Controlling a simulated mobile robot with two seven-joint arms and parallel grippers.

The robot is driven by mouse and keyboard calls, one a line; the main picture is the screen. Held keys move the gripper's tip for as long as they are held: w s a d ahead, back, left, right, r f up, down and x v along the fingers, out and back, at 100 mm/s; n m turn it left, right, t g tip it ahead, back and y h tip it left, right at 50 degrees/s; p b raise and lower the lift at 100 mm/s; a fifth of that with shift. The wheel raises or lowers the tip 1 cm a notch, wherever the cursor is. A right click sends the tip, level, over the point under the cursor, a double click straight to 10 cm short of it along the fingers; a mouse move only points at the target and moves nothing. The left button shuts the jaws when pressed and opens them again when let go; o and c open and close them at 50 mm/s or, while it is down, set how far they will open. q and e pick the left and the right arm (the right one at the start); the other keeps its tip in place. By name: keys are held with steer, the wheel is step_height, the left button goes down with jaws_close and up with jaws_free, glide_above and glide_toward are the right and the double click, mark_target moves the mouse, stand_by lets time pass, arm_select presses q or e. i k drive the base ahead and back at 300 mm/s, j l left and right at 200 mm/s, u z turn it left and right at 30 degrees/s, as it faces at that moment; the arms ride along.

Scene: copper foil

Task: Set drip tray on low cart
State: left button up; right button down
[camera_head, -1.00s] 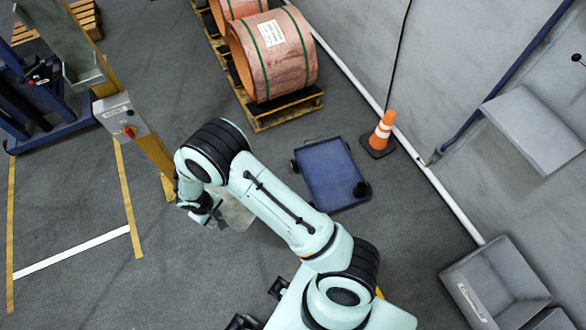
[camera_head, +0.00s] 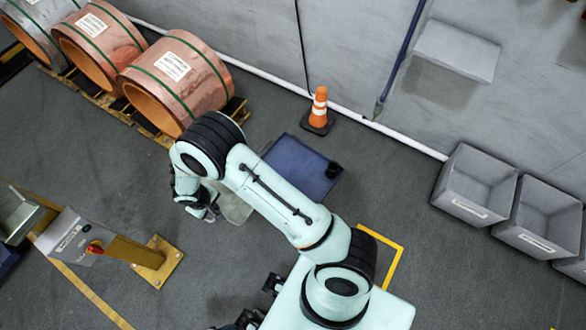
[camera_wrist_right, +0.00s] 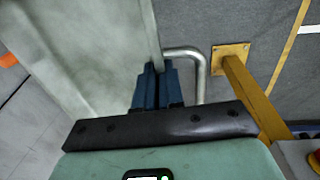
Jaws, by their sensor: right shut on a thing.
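The drip tray (camera_head: 236,205) is a pale grey-green sheet-like shape in the head view, partly hidden by my right arm. In the right wrist view the tray (camera_wrist_right: 95,45) fills the upper left, with a bent metal handle (camera_wrist_right: 201,75) at its edge. My right gripper (camera_head: 211,213) is shut on the tray's edge by the handle; its dark blue fingers (camera_wrist_right: 157,85) show in the wrist view. The low cart (camera_head: 302,168) is a flat blue platform with a black caster on the floor, beyond my arm, which hides part of it.
An orange cone (camera_head: 319,108) stands just behind the cart by the wall. Copper coils (camera_head: 180,82) on pallets are at upper left. A yellow post (camera_head: 135,251) with a control box is at lower left. Grey bins (camera_head: 475,186) stand at right. Floor right of the cart is clear.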

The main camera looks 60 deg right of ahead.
mark_target(284, 170)
steer(key=i+l+z, duration=0.1)
steer(key=i+z, duration=0.15)
steer(key=z, duration=0.15)
steer(key=i+z, duration=0.25)
steer(key=z, duration=0.2)
steer(key=i+j+z, duration=0.1)
steer(key=z, duration=0.3)
steer(key=i+j+z, duration=0.1)
steer(key=i+z, duration=0.25)
steer(key=i+j+z, duration=0.2)
steer(key=i+z, duration=0.2)
